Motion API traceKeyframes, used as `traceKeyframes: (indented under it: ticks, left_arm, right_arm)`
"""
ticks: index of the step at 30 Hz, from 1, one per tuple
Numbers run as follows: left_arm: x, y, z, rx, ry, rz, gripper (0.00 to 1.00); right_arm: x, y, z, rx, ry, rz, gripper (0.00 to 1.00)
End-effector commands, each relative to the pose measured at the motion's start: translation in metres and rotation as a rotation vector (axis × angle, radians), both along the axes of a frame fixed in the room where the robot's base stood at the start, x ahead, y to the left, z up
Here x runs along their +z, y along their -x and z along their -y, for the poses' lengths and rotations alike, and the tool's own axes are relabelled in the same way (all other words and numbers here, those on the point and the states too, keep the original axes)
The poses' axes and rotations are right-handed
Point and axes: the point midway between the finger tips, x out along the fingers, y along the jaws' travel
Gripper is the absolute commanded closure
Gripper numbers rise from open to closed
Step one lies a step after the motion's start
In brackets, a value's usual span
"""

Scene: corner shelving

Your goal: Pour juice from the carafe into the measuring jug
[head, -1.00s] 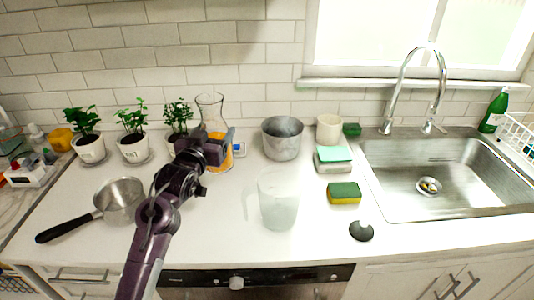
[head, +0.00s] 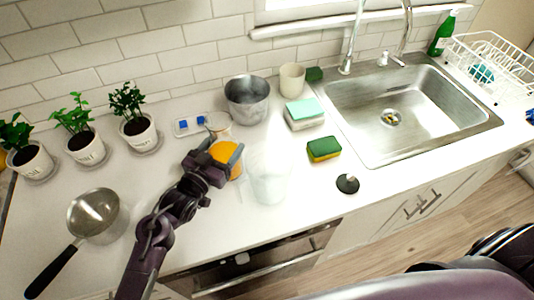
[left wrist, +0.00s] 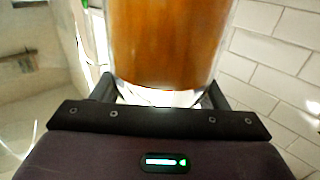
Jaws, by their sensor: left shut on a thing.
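The glass carafe (head: 225,154) holds orange juice and is in my left gripper (head: 222,161), which is shut on it. In the head view its orange body shows between the fingers and its clear upper part is hard to make out; its exact tilt is unclear. In the left wrist view the carafe (left wrist: 168,40) fills the top middle, its clear base close to the gripper. The clear measuring jug (head: 268,182) stands on the counter just right of the carafe and looks empty. My right gripper is out of view; part of my right arm shows at bottom right.
A metal pot (head: 246,108), a beige cup (head: 292,79) and sponges (head: 323,149) stand behind and right of the jug. A black stopper (head: 347,184) lies near the sink (head: 395,140). A saucepan (head: 93,213) and potted plants (head: 138,131) are left. Counter between saucepan and arm is clear.

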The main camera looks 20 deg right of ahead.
Motion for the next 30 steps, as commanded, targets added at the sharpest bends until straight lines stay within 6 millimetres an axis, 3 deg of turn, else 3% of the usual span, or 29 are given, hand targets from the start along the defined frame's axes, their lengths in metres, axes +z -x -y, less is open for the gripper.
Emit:
traceKeyframes:
  ticks: [11, 24, 30]
  left_arm:
    - [0.008, 0.0, -0.001, 0.002, -0.052, 0.064, 0.89]
    - [0.012, 0.003, 0.002, 0.003, -0.247, 0.247, 0.89]
    - [0.027, 0.006, 0.005, 0.003, -0.341, 0.338, 0.89]
  right_arm:
    - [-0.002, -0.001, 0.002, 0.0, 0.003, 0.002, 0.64]
    - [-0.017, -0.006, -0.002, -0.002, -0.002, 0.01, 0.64]
    - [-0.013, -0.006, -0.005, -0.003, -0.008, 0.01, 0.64]
